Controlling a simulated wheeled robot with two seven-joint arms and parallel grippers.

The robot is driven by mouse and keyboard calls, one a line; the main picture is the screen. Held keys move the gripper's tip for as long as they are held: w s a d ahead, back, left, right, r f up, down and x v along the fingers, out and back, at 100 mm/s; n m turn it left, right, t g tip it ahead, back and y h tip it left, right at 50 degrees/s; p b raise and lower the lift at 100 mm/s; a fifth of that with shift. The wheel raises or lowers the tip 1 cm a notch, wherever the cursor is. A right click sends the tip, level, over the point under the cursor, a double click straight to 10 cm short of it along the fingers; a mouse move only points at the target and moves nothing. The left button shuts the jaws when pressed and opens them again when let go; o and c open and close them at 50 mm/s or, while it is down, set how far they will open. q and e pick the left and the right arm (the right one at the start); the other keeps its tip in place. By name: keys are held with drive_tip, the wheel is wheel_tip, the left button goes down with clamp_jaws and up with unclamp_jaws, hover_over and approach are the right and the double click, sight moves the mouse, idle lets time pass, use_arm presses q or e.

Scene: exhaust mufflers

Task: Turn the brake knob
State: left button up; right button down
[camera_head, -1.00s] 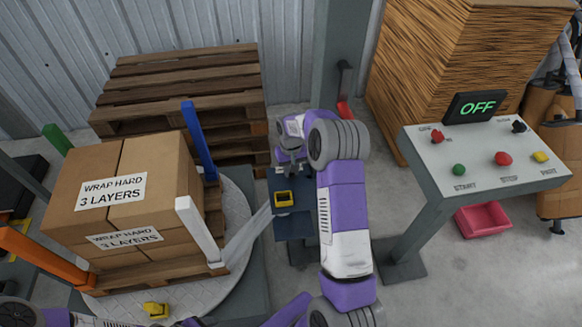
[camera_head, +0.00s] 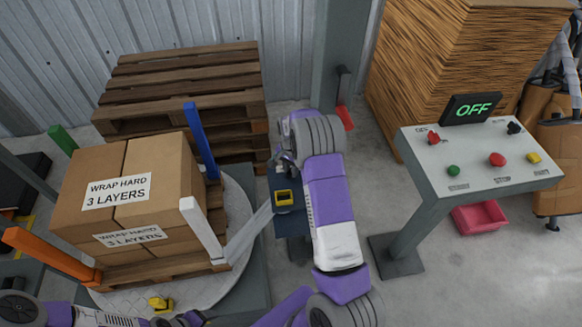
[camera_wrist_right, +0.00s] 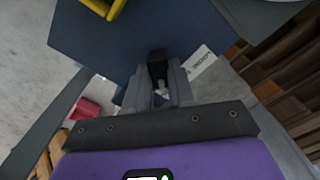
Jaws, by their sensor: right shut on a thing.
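The black brake knob (camera_wrist_right: 157,68) shows in the right wrist view on the dark blue box (camera_wrist_right: 105,35). My right gripper (camera_wrist_right: 160,86) is shut on the knob, one finger on each side of it. In the head view the blue box (camera_head: 290,222) stands beside the turntable, with my right gripper (camera_head: 282,160) at its far upper side. My wrist hides the knob there. A white label (camera_wrist_right: 203,62), partly readable as "LOOSE", lies right of the knob. Links of my left arm show at the lower left; its gripper is out of view.
A control panel (camera_head: 480,185) with an OFF display (camera_head: 470,108) stands at the right. Stacked boxes (camera_head: 130,195) sit on a turntable (camera_head: 205,292) at the left. A yellow-framed part (camera_head: 284,198) is on the blue box. Pallets (camera_head: 180,85) stand behind.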

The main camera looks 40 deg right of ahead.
drive_tip(key=shift+m, duration=0.6)
drive_tip(key=c, duration=1)
unclamp_jaws()
drive_tip(key=shift+o, duration=0.2)
wheel_tip(320, 180, up, 8)
drive_tip(key=shift+f+p, duration=0.2)
drive_tip(key=shift+p, duration=0.8)
